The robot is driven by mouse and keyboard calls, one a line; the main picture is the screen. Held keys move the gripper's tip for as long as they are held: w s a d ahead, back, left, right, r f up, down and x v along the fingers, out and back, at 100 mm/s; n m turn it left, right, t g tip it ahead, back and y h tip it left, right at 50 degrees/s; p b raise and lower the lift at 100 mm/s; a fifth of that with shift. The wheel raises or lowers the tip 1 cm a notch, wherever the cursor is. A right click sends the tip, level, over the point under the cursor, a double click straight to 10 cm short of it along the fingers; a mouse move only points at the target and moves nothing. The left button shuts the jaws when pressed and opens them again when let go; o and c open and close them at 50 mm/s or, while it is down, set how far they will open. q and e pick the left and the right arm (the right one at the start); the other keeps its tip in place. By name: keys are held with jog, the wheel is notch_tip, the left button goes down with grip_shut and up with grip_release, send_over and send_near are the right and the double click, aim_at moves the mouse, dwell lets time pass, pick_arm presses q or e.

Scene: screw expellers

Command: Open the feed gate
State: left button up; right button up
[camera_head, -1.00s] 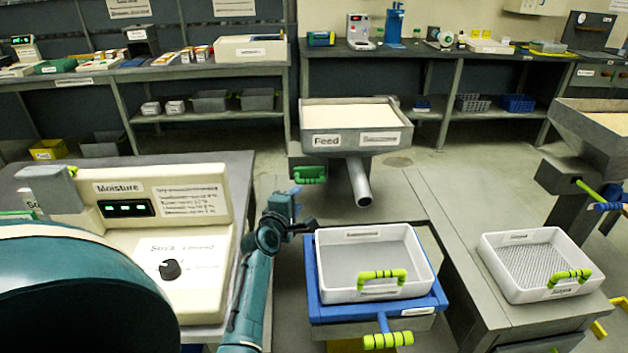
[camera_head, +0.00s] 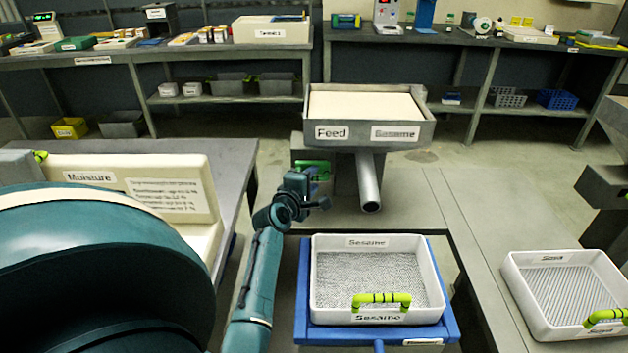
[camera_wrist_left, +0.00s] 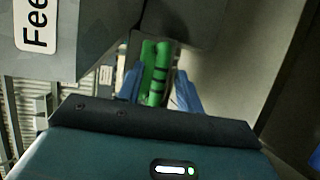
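The feed hopper (camera_head: 368,130), labelled Feed and Sesame, stands in the middle of the head view, with a pale fill and a spout (camera_head: 369,185) pointing down and forward. The green feed gate handle (camera_head: 318,165) is at the left below the hopper, partly hidden by my left gripper (camera_head: 312,186). In the left wrist view, the green handle (camera_wrist_left: 157,72) lies between the two blue fingers of my left gripper (camera_wrist_left: 160,90). The fingers are apart, and whether either one touches the handle I cannot tell. My right gripper is not in view.
A white Sesame tray (camera_head: 345,318) with a green handle sits on a blue frame (camera_head: 446,318) below the spout. Another white tray (camera_head: 512,285) is on the right bench. The moisture unit (camera_head: 135,185) stands at left. The bench (camera_head: 440,195) right of the spout is clear.

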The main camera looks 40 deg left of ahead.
pick_arm(q)
jog(key=shift+c, duration=0.2)
grip_shut()
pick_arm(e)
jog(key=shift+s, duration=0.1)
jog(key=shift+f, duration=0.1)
